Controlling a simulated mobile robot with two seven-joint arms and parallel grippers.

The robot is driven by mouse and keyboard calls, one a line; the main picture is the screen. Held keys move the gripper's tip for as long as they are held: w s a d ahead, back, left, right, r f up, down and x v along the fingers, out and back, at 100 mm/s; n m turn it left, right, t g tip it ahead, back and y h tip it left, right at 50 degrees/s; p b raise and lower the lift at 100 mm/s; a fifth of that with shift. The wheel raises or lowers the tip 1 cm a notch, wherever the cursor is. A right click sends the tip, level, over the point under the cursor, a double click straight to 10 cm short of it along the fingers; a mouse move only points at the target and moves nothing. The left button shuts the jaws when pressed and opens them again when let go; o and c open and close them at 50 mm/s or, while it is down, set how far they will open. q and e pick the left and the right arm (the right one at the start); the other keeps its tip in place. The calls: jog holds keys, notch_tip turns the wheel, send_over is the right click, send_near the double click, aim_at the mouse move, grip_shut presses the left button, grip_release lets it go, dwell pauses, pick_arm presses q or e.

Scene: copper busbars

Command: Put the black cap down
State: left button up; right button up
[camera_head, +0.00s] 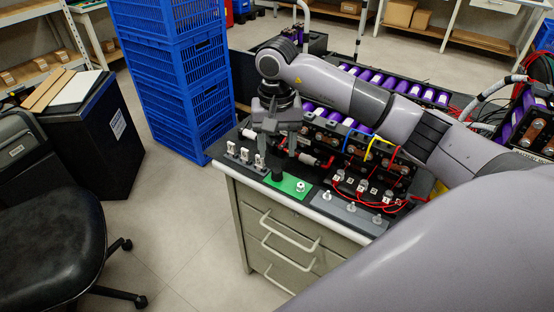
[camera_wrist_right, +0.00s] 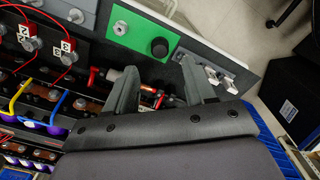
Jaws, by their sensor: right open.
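The black cap (camera_head: 277,175) stands on the left part of a small green mat (camera_head: 293,184) at the bench's front corner. In the right wrist view the cap (camera_wrist_right: 159,47) is a round black disc on the green mat (camera_wrist_right: 132,34). My right gripper (camera_head: 277,152) points down just above and behind the cap. In the right wrist view its two fingers (camera_wrist_right: 158,68) are apart and hold nothing, with the cap just beyond their tips. I cannot tell the exact height gap. My left gripper is not in view.
A silver fitting (camera_head: 300,187) stands on the mat's right part. Several white-grey pieces (camera_head: 245,155) stand in a holder at left. A grey strip with studs (camera_head: 350,208) lies at right. Battery modules with red wires (camera_head: 365,185) fill the bench behind. Blue crates (camera_head: 180,80) stand at left.

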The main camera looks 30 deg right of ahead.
aim_at(277, 170)
notch_tip(277, 170, up, 6)
dwell(0.7)
